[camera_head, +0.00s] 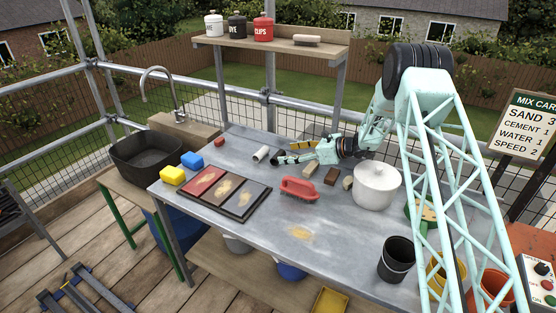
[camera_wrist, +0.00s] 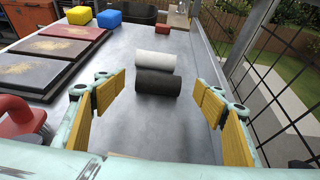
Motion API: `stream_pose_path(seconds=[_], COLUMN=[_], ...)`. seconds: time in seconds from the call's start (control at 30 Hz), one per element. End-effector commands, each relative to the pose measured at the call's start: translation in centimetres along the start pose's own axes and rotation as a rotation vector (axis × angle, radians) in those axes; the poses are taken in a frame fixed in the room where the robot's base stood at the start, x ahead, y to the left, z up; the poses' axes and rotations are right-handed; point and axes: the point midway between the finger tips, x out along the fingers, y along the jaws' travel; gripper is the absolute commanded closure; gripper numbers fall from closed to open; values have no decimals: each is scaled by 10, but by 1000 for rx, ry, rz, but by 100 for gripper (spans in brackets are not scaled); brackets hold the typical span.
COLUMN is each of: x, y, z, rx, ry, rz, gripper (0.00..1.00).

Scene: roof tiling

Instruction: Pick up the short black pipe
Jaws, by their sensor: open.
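The short black pipe (camera_wrist: 158,84) lies on its side on the grey metal table, centred ahead of my gripper in the wrist view. In the head view it is a small dark shape (camera_head: 277,158) just left of my gripper (camera_head: 298,156). A pale grey-white pipe (camera_wrist: 155,57) lies right behind it, close alongside; it also shows in the head view (camera_head: 261,153). My gripper is open, with its yellow-padded fingers (camera_wrist: 160,101) spread to either side of the black pipe's line. Nothing is between the pads.
A red-handled brush (camera_head: 299,187) and a tray of colour samples (camera_head: 227,190) lie to the left in the wrist view. Yellow (camera_wrist: 79,15), blue (camera_wrist: 109,18) and red (camera_wrist: 162,29) blocks stand farther off. A mesh fence (camera_wrist: 270,60) runs along the right.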

Motion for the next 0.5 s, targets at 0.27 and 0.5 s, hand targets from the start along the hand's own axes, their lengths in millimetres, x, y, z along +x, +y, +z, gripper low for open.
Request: stream_pose_path(seconds=[0.27, 0.5], x=[10, 10], y=[0, 0], z=[1, 1], rx=[-1, -1], ry=[-1, -1], rz=[-1, -1], gripper=[36, 36])
